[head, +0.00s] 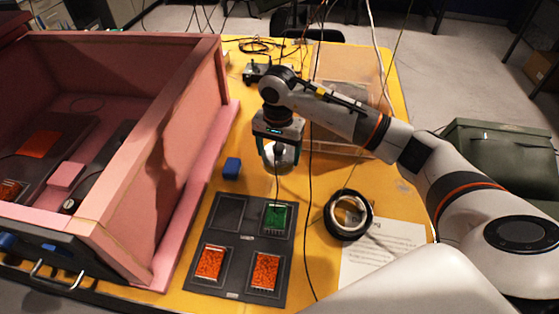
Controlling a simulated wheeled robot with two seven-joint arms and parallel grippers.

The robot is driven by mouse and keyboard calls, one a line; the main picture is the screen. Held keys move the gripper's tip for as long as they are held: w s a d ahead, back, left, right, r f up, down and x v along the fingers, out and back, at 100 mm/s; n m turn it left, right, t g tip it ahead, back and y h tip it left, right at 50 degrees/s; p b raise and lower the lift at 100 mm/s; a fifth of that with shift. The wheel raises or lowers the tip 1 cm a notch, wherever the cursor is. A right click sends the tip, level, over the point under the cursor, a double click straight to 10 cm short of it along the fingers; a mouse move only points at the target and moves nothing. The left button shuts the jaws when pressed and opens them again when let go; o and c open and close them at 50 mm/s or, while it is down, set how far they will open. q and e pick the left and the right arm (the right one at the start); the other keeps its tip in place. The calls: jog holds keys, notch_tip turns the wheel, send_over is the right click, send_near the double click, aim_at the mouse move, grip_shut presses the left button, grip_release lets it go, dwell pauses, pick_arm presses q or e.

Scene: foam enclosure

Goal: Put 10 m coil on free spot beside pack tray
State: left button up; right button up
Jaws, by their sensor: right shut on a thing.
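My right gripper (279,158) is shut on a pale, rounded thing (282,153), which looks like a small coil; its label cannot be read. It holds this thing over the yellow table, just beyond the far edge of the pack tray (238,262). The pack tray is dark, with a green piece at far right, orange pieces in both near compartments and an empty far left compartment. A black ring-shaped coil (336,228) with a pale inside lies right of the tray, partly on a printed sheet. My left gripper is out of view.
A pink foam enclosure (185,135) stands left of the tray. A blue block (232,168) lies beyond the tray. A clear box (345,70) stands behind my right arm. The printed sheet (385,250) lies at right. Thin dark cables hang across the table.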

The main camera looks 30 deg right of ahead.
aim_at(279, 165)
jog(key=shift+f, duration=0.6)
jog(key=shift+d+f, duration=0.1)
jog(key=shift+f, duration=0.3)
jog(key=shift+w+f+p, duration=0.1)
jog(key=shift+f+p, duration=0.2)
jog(key=shift+f, duration=0.05)
notch_tip(279, 165, down, 3)
jog(key=shift+f+p, duration=0.1)
jog(key=shift+p, duration=0.35)
jog(key=shift+d, duration=0.1)
jog(key=o, duration=0.7)
jog(key=shift+f, duration=0.1)
jog(key=o, duration=0.4)
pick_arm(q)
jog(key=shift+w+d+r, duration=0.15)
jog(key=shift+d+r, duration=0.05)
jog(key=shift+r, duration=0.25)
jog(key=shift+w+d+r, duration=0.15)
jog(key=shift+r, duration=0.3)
